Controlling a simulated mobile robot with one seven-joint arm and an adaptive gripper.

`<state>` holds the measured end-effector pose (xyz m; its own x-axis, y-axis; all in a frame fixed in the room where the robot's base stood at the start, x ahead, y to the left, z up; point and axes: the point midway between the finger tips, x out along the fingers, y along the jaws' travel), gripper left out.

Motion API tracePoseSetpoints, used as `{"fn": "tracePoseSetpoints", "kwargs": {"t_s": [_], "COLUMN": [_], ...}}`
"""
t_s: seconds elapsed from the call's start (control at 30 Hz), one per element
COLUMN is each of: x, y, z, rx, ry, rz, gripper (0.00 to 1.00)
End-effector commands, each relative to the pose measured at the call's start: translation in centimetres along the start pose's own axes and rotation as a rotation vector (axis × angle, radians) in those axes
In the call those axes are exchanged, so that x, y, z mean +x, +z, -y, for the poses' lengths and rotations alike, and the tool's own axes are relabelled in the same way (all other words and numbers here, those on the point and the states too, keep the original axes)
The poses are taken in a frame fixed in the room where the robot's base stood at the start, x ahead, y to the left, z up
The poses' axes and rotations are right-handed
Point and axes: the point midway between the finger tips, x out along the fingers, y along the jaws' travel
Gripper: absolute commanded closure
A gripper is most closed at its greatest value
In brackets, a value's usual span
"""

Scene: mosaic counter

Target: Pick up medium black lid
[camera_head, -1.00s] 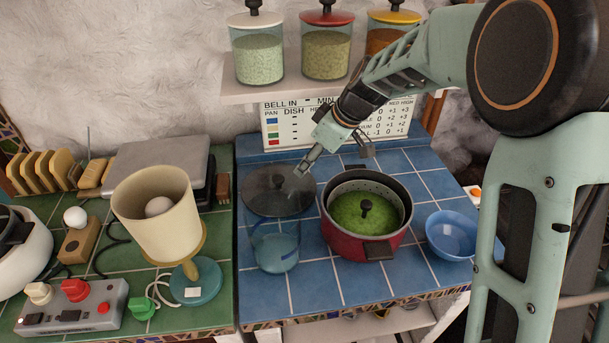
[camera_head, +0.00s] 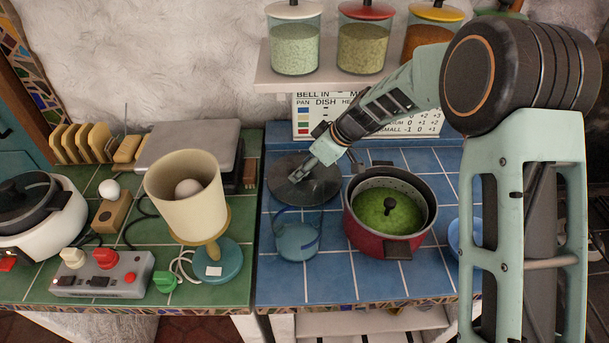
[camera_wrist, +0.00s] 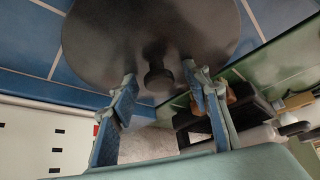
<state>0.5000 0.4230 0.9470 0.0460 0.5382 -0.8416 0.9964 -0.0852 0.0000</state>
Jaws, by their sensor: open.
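A round black lid (camera_head: 318,187) with a small knob lies behind the blue kettle on the blue tiled counter. It fills the top of the wrist view, its dark disc (camera_wrist: 105,40) and knob (camera_wrist: 157,85) in plain sight. My gripper (camera_head: 299,172) is over the lid in the head view and hides part of it, including the knob. In the wrist view my gripper (camera_wrist: 158,78) is open, with one finger on each side of the knob. I see no clear contact between fingers and knob.
A teal-blue kettle (camera_head: 297,240) stands in front of the lid. A red pot (camera_head: 372,238), with a black-knobbed green cover inside its rim, stands to the right. A lamp (camera_head: 188,196) stands on the left green counter. A jar shelf (camera_head: 330,82) overhangs behind.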

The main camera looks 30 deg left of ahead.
Motion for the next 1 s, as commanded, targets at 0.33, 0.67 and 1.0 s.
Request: {"fn": "tracePoseSetpoints", "kwargs": {"t_s": [0.33,0.67,1.0], "x": [0.13,0.1,-0.2], "y": [0.04,0.04,-0.21], "z": [-0.03,-0.02,-0.07], "rx": [0.0,0.0,-0.001], "ry": [0.001,0.0,0.002], "rz": [0.0,0.0,-0.001], "gripper": [0.68,1.0,1.0]}}
